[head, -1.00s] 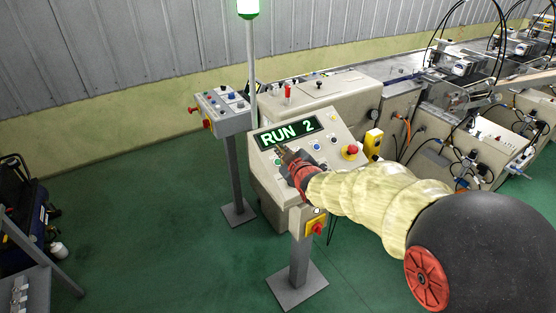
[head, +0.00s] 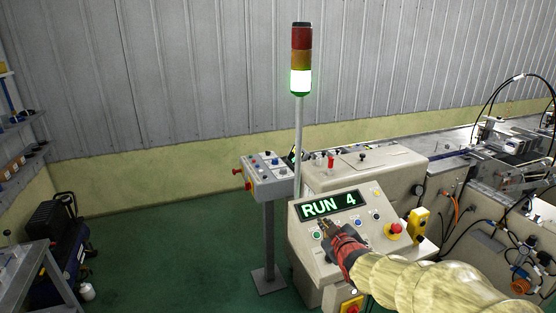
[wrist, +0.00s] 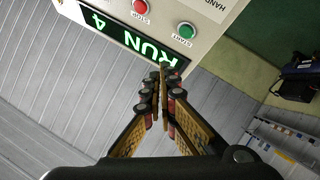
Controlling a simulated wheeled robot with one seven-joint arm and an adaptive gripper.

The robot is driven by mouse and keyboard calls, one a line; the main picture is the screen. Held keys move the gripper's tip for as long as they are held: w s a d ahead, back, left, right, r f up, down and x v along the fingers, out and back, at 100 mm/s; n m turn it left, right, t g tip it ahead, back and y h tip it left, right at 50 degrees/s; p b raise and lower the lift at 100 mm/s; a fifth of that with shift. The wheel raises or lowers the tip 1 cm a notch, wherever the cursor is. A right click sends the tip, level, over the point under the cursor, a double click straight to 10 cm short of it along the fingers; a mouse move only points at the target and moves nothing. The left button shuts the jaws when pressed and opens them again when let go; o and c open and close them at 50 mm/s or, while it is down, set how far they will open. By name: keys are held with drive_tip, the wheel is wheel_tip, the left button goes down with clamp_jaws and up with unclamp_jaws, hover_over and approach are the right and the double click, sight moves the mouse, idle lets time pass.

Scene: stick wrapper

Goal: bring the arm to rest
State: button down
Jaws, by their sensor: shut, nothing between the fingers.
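My gripper (head: 325,226) is in front of the sloped control panel (head: 308,246), just below its display (head: 328,204), which reads "RUN 4" in green. In the wrist view my gripper (wrist: 162,70) has its fingertips together, with nothing between them. The same display (wrist: 130,38) shows there upside down, beside a green START button (wrist: 186,31) and a red STOP button (wrist: 140,7). I cannot tell from these views how far the fingertips are from the panel. My arm reaches in from the lower right in the head view.
A signal tower (head: 301,60) has its lowest lamp lit greenish white. A smaller control box (head: 266,175) stands on a post to the left. The panel has a red emergency button (head: 394,229). A long machine (head: 480,165) runs right. Green floor (head: 160,250) is clear at left.

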drive_tip(key=s+r+m+g, duration=0.1)
drive_tip(key=s+m+g, duration=0.6)
drive_tip(key=s, duration=3.1)
drive_tip(key=shift+r+g+h, duration=0.35)
drive_tip(key=shift+g+h, duration=0.05)
drive_tip(key=shift+g, duration=0.3)
